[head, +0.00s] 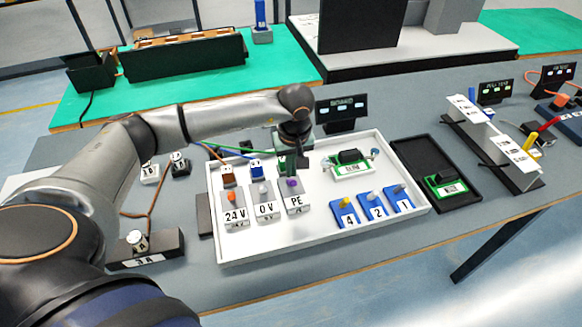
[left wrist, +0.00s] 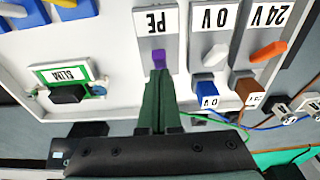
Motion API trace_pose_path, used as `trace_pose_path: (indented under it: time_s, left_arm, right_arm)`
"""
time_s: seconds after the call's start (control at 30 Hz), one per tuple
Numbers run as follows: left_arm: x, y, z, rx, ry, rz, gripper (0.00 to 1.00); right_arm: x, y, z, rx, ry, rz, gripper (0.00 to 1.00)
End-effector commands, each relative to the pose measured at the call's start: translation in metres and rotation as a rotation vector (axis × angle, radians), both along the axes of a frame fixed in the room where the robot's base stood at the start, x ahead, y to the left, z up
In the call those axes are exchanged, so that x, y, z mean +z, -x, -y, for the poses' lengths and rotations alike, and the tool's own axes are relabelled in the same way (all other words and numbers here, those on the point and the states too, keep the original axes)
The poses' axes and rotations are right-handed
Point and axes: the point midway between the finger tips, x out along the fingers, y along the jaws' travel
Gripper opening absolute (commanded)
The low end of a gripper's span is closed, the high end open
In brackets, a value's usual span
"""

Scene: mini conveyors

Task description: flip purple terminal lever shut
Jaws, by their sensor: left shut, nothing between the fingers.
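The purple lever (head: 292,183) is on the PE terminal (head: 296,201), the rightmost of three grey terminals on the white tray (head: 320,228). It also shows in the left wrist view (left wrist: 158,58), just beyond my fingertips. My left gripper (head: 289,172) points down at the back of the PE terminal. In the left wrist view its green fingers (left wrist: 158,78) are together and empty, with their tips close to the lever. I cannot tell whether they touch it or how far the lever is tilted. My right gripper is not in view.
The 0V terminal (head: 266,207) with a white lever and the 24V terminal (head: 235,213) with an orange lever stand beside PE. Blue and brown plugs sit behind them. Several blue numbered blocks (head: 375,209) and a green SLIM board (head: 350,168) are to the right.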

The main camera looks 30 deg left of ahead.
Motion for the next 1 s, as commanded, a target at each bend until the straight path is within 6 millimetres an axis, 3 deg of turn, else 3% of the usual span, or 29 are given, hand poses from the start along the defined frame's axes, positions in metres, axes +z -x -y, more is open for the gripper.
trace_pose_path:
  time_s: [1.0]
  left_arm:
    - [0.012,0.010,0.013,-0.001,0.001,-0.001,0.00]
  right_arm:
    - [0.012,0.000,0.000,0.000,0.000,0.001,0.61]
